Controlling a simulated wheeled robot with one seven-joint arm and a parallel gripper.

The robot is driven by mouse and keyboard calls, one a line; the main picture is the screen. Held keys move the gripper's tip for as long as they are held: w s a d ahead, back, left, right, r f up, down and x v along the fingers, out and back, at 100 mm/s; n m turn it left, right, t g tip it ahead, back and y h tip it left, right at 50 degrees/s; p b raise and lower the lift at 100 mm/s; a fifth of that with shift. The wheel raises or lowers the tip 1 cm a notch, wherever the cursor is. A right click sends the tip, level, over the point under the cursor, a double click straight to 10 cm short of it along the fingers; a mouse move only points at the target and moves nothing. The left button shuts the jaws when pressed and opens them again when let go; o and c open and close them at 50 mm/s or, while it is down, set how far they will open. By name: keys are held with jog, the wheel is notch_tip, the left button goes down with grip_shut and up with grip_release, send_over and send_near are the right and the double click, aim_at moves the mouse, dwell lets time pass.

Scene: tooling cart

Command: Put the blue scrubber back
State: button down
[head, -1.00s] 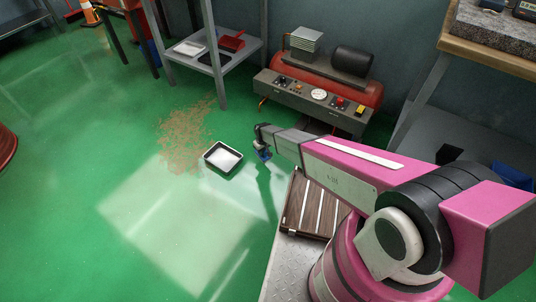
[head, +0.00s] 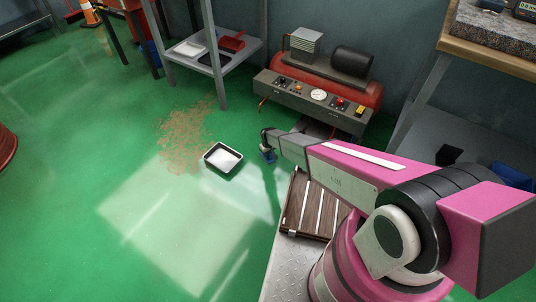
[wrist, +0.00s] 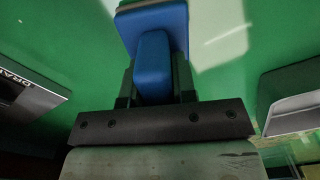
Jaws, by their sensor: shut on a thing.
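The blue scrubber (wrist: 153,55) is held in my gripper (wrist: 153,85), seen close up in the wrist view. Its blue handle sits between the fingers, and a wider blue block with a pale edge lies beyond it. Most of the scrubber is hidden in the head view.
A dark-rimmed tray with a white inside (head: 222,159) lies on the floor. Brown debris (head: 186,140) is spread behind it. A red compressor with a grey panel (head: 318,94) stands behind my arm. A grey shelf (head: 214,57) holds trays at the back. Open floor lies left.

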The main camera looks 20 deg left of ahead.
jog(key=c, duration=0.9)
grip_release()
jog(key=shift+f, duration=0.15)
notch_tip(320, 180, up, 12)
jog(key=shift+r, duration=0.25)
jog(key=s+d+r+m, duration=0.4)
jog(key=d+r, duration=1.2)
jog(key=d, duration=0.1)
jog(key=s+d+r+m, duration=0.3)
jog(key=d+r, duration=1.2)
jog(key=d, duration=0.2)
jog(key=s+d+r+m, duration=0.1)
jog(key=s+d+r, duration=0.1)
jog(key=d+r, duration=0.1)
jog(key=s+d+r+m, duration=0.1)
jog(key=s+d+r, duration=0.2)
jog(key=d, duration=0.1)
jog(key=s+d+r+m, duration=0.1)
jog(key=s+d+r, duration=0.1)
jog(key=s+d, duration=0.1)
jog(key=shift+s+d+r, duration=0.2)
jog(key=shift+d+r, duration=0.1)
jog(key=shift+r, duration=0.1)
